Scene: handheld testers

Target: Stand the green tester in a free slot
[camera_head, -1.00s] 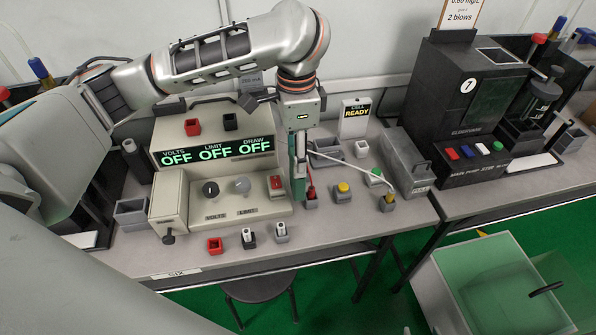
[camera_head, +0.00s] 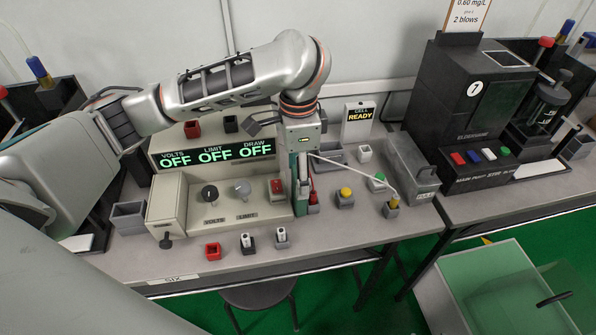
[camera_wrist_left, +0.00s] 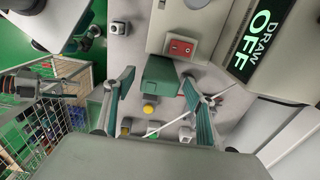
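The green tester looks to be the dark green block (camera_wrist_left: 163,80) in the left wrist view, between and just past the fingertips. In the head view it is mostly hidden by the gripper. My left gripper (camera_head: 301,195) points down in front of the power unit's right end. In the left wrist view its teal fingers (camera_wrist_left: 158,76) are spread; a gap shows on the block's left, and the right fingertip overlaps its edge. I see no firm grip. A grey open-topped holder (camera_head: 129,216) stands at the bench's left; another (camera_head: 329,156) is behind the gripper.
The beige power unit (camera_head: 222,196) stands left of the gripper. A yellow button (camera_head: 345,194), a red-topped block and a pale lead (camera_head: 350,171) lie close on its right. Small red and grey sockets (camera_head: 248,243) line the bench front. A grey bin (camera_head: 411,172) stands right.

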